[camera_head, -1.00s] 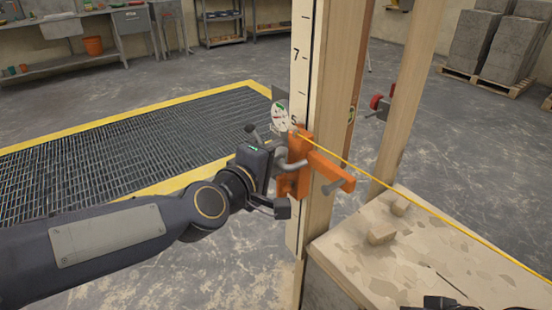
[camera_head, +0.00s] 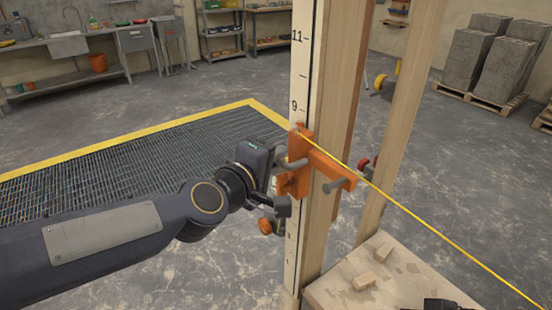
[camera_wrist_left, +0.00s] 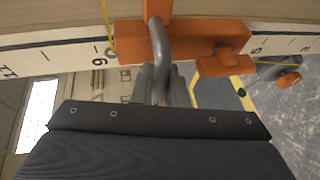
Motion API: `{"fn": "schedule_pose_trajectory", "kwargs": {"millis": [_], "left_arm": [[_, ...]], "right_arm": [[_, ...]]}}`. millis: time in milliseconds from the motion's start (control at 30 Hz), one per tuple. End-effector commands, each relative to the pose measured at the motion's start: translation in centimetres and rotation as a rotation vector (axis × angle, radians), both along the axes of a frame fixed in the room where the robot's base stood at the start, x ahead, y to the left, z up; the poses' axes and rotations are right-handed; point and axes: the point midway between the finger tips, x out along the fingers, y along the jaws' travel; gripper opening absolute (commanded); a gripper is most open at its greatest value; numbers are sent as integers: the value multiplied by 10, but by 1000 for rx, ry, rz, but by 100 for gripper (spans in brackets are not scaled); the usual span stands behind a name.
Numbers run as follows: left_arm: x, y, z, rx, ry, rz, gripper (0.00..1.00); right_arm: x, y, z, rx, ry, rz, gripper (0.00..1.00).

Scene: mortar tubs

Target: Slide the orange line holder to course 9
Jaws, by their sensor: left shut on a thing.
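The orange line holder (camera_head: 303,155) sits on the white numbered gauge strip (camera_head: 298,75) of the upright wooden post. Its top end is just below the number 9 in the head view. In the left wrist view the holder (camera_wrist_left: 185,40) lies across the strip, its left end beside the 9 and the 5 beyond its other end. My left gripper (camera_head: 285,185) is shut on the holder's grey bar handle (camera_wrist_left: 157,45). A dark part at the bottom right edge of the head view looks like my right gripper (camera_head: 440,303); its fingers are not clear.
A taut yellow line (camera_head: 440,235) runs from the holder down to the right. A wooden board (camera_head: 400,285) with small blocks stands right of the post. An orange knob (camera_head: 265,226) shows below my left gripper. A floor grating (camera_head: 130,160) lies behind my arm.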

Motion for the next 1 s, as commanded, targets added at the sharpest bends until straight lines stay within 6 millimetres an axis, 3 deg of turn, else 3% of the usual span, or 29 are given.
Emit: {"fn": "schedule_pose_trajectory", "kwargs": {"millis": [33, 200, 667, 700, 833, 1000], "left_arm": [[1, 1, 19, -3, -8, 4, 0], [1, 1, 31, -3, -8, 4, 0], [1, 1, 33, -3, -7, 4, 0], [1, 1, 33, -3, -7, 4, 15], [1, 1, 32, -2, -5, 4, 32], [0, 1, 31, -1, -2, 2, 34]], "right_arm": [[0, 0, 15, 0, 0, 0, 44], [0, 0, 27, 0, 1, 0, 44], [0, 0, 29, 0, 1, 0, 44], [0, 0, 29, 0, 0, 0, 44], [0, 0, 29, 0, 0, 0, 44], [0, 0, 29, 0, 0, 0, 44]]}}
